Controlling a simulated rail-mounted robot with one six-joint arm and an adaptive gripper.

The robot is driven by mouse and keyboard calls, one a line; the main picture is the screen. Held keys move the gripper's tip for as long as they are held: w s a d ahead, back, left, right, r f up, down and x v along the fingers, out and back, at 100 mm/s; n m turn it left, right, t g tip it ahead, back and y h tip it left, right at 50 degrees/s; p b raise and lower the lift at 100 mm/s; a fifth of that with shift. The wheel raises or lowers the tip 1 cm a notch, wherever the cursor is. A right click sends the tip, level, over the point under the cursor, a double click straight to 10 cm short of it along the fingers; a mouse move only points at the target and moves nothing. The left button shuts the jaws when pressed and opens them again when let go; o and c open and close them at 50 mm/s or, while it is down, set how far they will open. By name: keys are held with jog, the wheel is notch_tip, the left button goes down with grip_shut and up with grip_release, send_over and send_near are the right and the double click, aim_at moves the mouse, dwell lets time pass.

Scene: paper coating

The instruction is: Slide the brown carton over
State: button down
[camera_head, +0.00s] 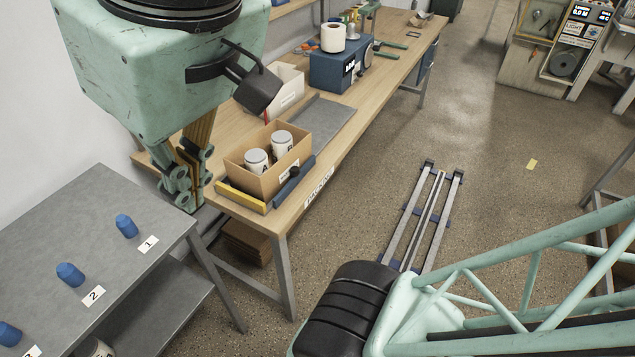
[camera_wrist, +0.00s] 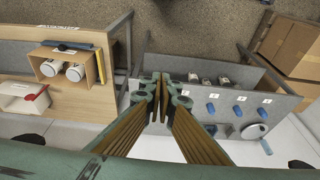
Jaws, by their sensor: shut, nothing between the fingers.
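The brown carton (camera_head: 268,178) is an open box on the near end of the wooden bench, with white cans (camera_head: 257,160) standing inside it. It also shows in the wrist view (camera_wrist: 48,68) at the left, with two white can tops in it. My gripper (camera_head: 186,200) hangs at the left of the carton in the head view, apart from it. In the wrist view my gripper (camera_wrist: 161,84) is in the middle, its fingers together and empty, over the gap beside the grey table. The underside of the carton is hidden.
A yellow strip (camera_head: 240,196) and a blue bar (camera_head: 293,185) border the carton. A grey mat (camera_head: 318,122), a white bin (camera_head: 287,90) and a blue machine (camera_head: 340,70) lie farther along the bench. A grey table (camera_head: 100,225) with blue pegs stands at the left.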

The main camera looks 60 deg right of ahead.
jog(key=w+d+f+m+g+y, duration=0.1)
jog(key=w+f+m+g+y, duration=0.2)
jog(key=w+f+m, duration=0.5)
jog(key=w+d+f+m+y+b, duration=0.2)
jog(key=w+d+f+y, duration=0.1)
jog(key=w+d, duration=0.35)
jog(key=m+t+b, duration=0.3)
jog(key=m+t, duration=1.3)
jog(key=m, duration=0.6)
send_near(300, 160)
jog(key=v, duration=0.7)
jog(key=shift+a, duration=0.2)
jog(key=shift+b+x, duration=1.25)
jog(key=shift+x, duration=5.6)
jog(key=shift+w+r, duration=0.1)
jog(key=shift+w, duration=0.05)
